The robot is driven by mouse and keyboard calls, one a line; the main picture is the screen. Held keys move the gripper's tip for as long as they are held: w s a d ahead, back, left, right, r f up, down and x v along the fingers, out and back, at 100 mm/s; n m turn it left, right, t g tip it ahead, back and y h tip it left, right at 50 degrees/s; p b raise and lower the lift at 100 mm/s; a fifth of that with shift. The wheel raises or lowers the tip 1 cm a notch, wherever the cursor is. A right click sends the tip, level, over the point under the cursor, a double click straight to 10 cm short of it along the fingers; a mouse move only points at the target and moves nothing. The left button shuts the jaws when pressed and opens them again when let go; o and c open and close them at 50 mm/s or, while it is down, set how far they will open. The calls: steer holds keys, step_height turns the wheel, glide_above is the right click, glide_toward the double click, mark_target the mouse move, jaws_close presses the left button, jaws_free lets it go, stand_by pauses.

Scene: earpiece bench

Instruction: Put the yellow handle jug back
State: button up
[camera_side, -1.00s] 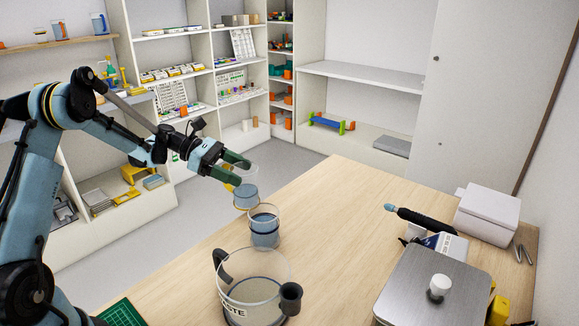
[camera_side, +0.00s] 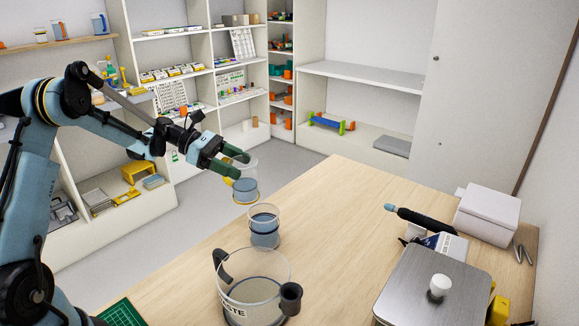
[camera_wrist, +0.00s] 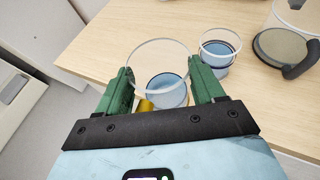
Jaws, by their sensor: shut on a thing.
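The yellow handle jug (camera_side: 246,188) is clear, with blue liquid in its lower part. My gripper (camera_side: 238,158) is shut on its upper part in the side view, by the bench's far left edge. The jug looks upright; I cannot tell whether its base touches the bench. In the wrist view the jug (camera_wrist: 160,64) shows between the two green fingers of my gripper (camera_wrist: 164,84), with a bit of the yellow handle near my palm. The handle is mostly hidden there.
A second clear vessel with blue liquid (camera_side: 264,229) stands close beside the jug. A large clear waste tub (camera_side: 245,292) is nearer. A shelf (camera_side: 60,44) at upper left carries several small vessels. The middle of the bench (camera_side: 335,225) is clear.

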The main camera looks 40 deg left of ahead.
step_height(320, 180, up, 12)
steer(key=s+d+m+g, duration=0.1)
steer(key=s+d, duration=0.2)
steer(key=d, duration=2.7)
steer(key=w+a+f, duration=0.4)
steer(key=f, duration=0.4)
steer(key=w+a+f, duration=0.3)
steer(key=a+f, duration=0.1)
steer(key=f, duration=0.4)
steer(key=shift+w+h, duration=0.3)
steer(key=shift+w, duration=0.05)
steer(key=shift+f, duration=0.1)
steer(key=o, duration=1.3)
